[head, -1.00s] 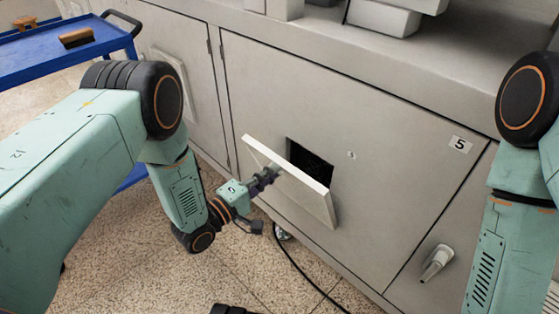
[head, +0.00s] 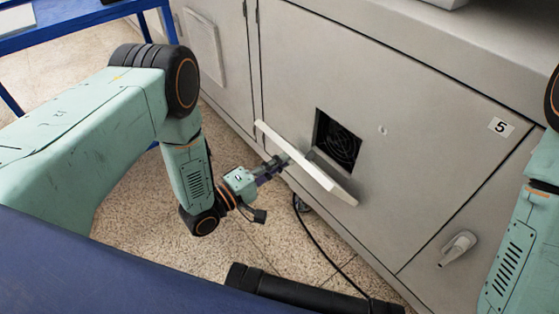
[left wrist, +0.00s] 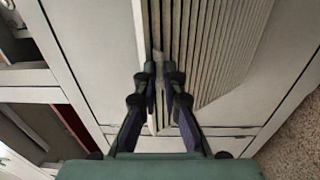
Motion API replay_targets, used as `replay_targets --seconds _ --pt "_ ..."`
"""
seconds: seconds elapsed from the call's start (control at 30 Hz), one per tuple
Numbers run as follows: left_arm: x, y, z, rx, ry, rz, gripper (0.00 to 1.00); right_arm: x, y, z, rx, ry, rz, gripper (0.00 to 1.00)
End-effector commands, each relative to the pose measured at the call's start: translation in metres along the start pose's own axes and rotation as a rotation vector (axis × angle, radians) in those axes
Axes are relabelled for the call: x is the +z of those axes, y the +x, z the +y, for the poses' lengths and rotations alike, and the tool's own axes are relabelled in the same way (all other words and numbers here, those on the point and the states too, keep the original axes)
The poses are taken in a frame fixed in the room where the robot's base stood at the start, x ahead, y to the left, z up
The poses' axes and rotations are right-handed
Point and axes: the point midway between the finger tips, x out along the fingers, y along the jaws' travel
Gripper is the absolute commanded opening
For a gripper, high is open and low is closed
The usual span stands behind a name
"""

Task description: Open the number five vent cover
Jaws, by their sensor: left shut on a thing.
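The number five vent cover (head: 318,175) is a pale flat plate standing out from the cabinet door, seen nearly edge-on in the head view. Behind it the square vent opening (head: 337,142) is uncovered and a dark fan shows inside. My left gripper (head: 280,164) is shut on the cover at its outer side. In the left wrist view the closed fingers (left wrist: 160,82) meet at the cover, next to its slatted face (left wrist: 212,45). The exact grip point is partly hidden by the fingers. My right arm is at the right edge; its gripper is out of view.
The number 5 label (head: 501,127) is at the door's upper right. A door handle (head: 458,248) sits lower right. Another covered vent (head: 204,47) is on the left door. A black cable (head: 310,240) lies on the floor. A blue cart (head: 75,18) stands upper left.

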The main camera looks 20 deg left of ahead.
Motion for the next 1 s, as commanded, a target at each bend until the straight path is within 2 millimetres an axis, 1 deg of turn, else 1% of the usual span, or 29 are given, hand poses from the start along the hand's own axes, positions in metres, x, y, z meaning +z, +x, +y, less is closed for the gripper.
replay_targets --seconds 0.03,0.3,0.33,0.53,1.0 --pt "0.0048 -0.0021 -0.0143 -0.045 -0.004 -0.006 0.00 0.0000 0.0013 0.0000 0.000 0.000 0.000 0.40" --pt "0.0050 -0.0018 -0.0142 -0.044 -0.003 -0.006 0.00 0.0000 0.0013 0.0000 0.000 0.000 0.000 0.40" --pt "0.0050 -0.0018 -0.0143 -0.045 -0.003 -0.006 0.11 0.0000 0.0013 0.0000 0.000 0.000 0.000 0.40" --pt "0.0051 -0.0018 -0.0137 -0.044 -0.004 -0.007 0.27 -0.0002 0.0011 0.0000 0.000 0.000 0.000 0.40" --pt "0.0047 -0.0017 -0.0122 -0.043 -0.004 -0.009 0.27 0.0000 0.0005 0.0000 0.000 0.000 0.000 0.40"
